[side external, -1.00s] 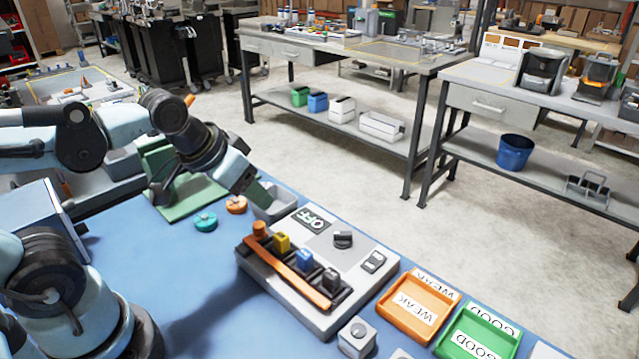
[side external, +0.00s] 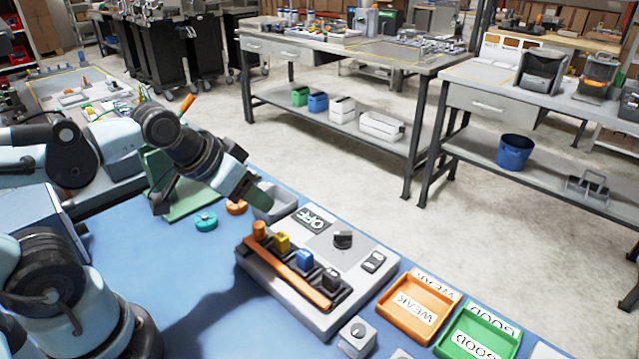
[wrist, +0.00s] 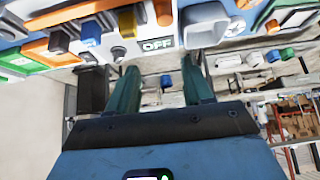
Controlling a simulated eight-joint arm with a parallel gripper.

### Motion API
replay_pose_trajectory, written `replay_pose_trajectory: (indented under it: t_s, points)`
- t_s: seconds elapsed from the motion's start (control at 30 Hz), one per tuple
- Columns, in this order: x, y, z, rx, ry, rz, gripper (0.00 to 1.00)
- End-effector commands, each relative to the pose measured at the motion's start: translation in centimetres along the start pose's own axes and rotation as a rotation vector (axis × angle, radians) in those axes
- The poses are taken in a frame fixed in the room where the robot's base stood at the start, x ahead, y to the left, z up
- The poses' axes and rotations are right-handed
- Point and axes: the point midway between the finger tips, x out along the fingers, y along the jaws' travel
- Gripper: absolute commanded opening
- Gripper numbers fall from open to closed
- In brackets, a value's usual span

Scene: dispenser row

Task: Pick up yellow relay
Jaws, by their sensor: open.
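The yellow relay (side external: 282,242) is a small yellow block in the row on the grey panel (side external: 360,232). It sits between an orange relay (side external: 259,230) and a blue relay (side external: 304,259); a dark grey one (side external: 330,279) ends the row. In the wrist view the yellow relay (wrist: 127,21) shows at the top, left of the fingers' line. My gripper (side external: 208,200) is apart from the relay, to its upper left in the side view. Its green fingers (wrist: 160,72) are spread, with nothing held between them.
An orange bar (side external: 290,272) runs along the front of the relay row. An orange WEAK tray (side external: 384,310) and green GOOD tray (side external: 445,346) lie to the right. The blue table (side external: 180,270) is clear in front.

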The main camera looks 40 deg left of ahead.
Motion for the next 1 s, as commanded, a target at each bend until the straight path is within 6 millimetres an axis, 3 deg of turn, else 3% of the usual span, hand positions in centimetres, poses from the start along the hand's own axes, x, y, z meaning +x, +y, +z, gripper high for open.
replay_pose_trajectory:
  t_s: [0.67, 1.0]
  points:
    - [0.0, 0.1, -0.1, 0.0, -0.009, 0.001, 0.55]
    - [-0.8, 1.8, -2.9, -0.003, -0.304, 0.018, 0.55]
